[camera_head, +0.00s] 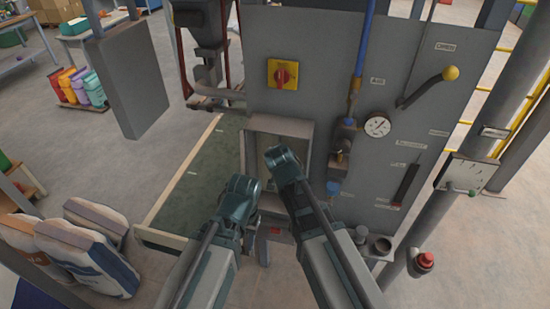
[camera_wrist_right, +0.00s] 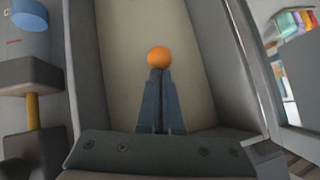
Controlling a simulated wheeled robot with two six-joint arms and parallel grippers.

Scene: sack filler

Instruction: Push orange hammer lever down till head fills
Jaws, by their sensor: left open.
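In the right wrist view the orange ball end of the hammer lever (camera_wrist_right: 158,57) sits right at the tips of my right gripper (camera_wrist_right: 159,75). The two fingers lie close together with nothing clearly between them. I cannot tell whether they touch the ball. The rest of the lever is hidden. In the head view my right gripper (camera_head: 283,160) is in front of the pale recess of the grey filler cabinet (camera_head: 325,40), and no orange lever shows there. My left gripper (camera_head: 240,190) is open and empty, lower and to the left of the recess.
A yellow-knobbed lever (camera_head: 450,73), a gauge (camera_head: 377,125) and a red-and-yellow switch (camera_head: 283,74) are on the cabinet front. A grey panel (camera_head: 130,80) stands at left. A red button (camera_head: 425,261) is at lower right.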

